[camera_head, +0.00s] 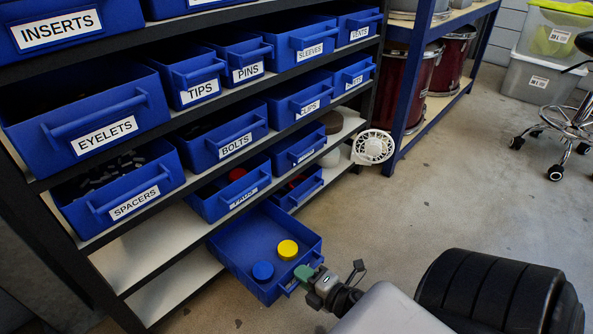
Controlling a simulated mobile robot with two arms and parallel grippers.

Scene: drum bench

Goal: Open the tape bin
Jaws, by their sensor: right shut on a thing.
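A blue bin (243,240) with no readable label sits at the lowest bin level of the rack, pulled well out over the floor. It holds a yellow roll (287,250) and a blue roll (263,271), which look like tape. My right gripper (303,277) is at the front of this bin, at its right side, shut on what appears to be its handle. The gripper's green fingertip covers part of the bin front, so the exact contact is hidden. My left gripper is not in view.
Above the bin, the black rack (115,275) holds several labelled blue bins, such as the spacers bin (135,205) and bolts bin (238,143). Floor (420,215) to the right is open, with a stool (570,120) beyond.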

